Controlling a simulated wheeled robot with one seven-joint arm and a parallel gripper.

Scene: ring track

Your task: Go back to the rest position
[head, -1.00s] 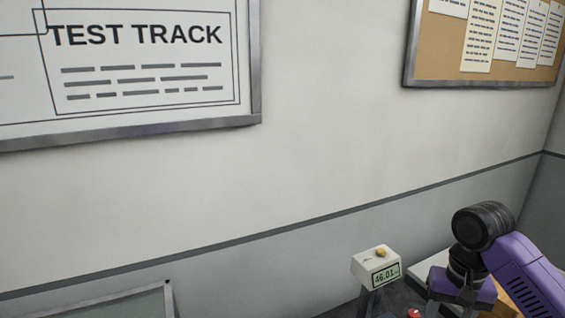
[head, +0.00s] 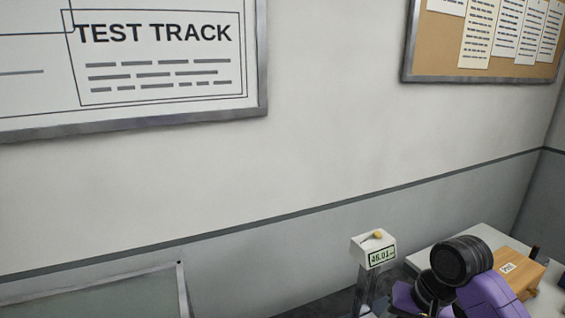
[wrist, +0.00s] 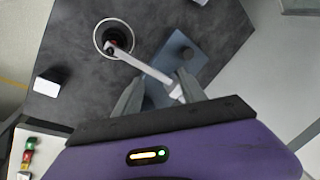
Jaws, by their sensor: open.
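My gripper (wrist: 160,88) is open in the wrist view, its two grey fingers apart above a dark grey surface (wrist: 75,60). I cannot tell whether the bar touches that finger. A blue-grey plate (wrist: 193,58) lies beyond the fingers. In the head view my purple and black arm is at the lower right, and the fingers are not visible there.
A display box (head: 374,250) reading about 46.01 stands on a post left of my arm. A cardboard box (head: 515,272) sits on a white table (head: 478,240) behind the arm. A small white box (wrist: 47,86) and coloured blocks (wrist: 27,150) show in the wrist view.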

